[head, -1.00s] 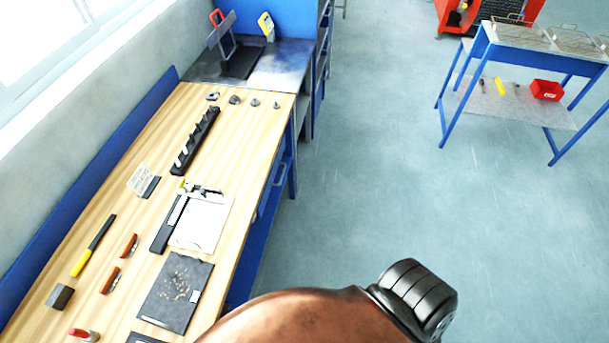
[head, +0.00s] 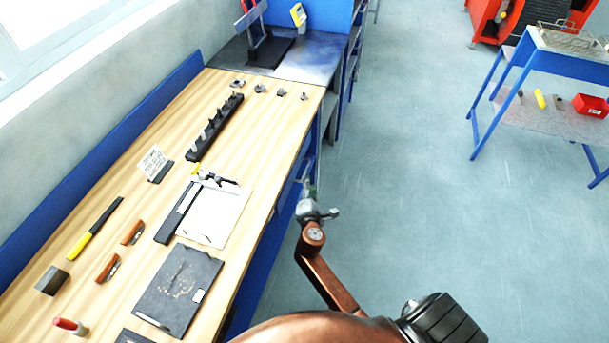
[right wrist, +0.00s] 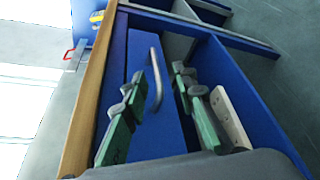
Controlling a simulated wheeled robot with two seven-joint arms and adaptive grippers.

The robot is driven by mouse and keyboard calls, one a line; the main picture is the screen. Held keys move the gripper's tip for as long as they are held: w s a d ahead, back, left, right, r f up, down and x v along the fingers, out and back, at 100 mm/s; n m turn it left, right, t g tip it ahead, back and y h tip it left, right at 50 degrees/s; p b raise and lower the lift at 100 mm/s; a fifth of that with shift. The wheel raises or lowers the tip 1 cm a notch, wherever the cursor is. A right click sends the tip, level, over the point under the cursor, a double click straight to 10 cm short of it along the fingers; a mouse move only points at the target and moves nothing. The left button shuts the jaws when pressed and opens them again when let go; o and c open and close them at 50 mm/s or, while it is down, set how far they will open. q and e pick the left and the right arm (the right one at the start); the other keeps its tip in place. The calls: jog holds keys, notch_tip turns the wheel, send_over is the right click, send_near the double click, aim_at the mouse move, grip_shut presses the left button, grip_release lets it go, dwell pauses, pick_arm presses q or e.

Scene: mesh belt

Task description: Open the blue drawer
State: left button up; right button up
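The blue drawer (right wrist: 168,132) is set in the side of the workbench, under the wooden top. Its front looks shut in the right wrist view. Its grey bar handle (right wrist: 155,78) stands out from the front. My right gripper (right wrist: 158,74) has its green fingers apart, one on each side of the handle in that view. I cannot tell whether either finger touches it. In the head view, my right gripper (head: 308,188) is small and partly hidden by its wrist, beside the bench edge near the drawer. My left gripper is not in view.
The wooden workbench top (head: 262,135) carries a clipboard (head: 215,218), a dark folder (head: 178,290), a black rack (head: 215,128) and hand tools. A blue-legged table (head: 560,125) with a red bin (head: 590,105) stands at the right. The floor between is clear.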

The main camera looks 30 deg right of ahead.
aim_at(305, 172)
jog(key=w, duration=0.3)
jog(key=shift+w+d+f+n, duration=0.1)
jog(key=shift+f+n, duration=0.2)
jog(key=shift+n, duration=0.1)
jog(key=b+x, duration=0.1)
jog(key=x, duration=0.3)
jog(key=shift+w+d+f+b, duration=0.15)
jog(key=shift+w+d+b, duration=0.15)
jog(key=shift+w, duration=0.35)
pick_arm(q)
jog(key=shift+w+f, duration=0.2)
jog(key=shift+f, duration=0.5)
pick_arm(e)
jog(key=shift+c, duration=0.3)
jog(key=c, duration=0.6)
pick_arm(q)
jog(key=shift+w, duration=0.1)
pick_arm(e)
grip_shut()
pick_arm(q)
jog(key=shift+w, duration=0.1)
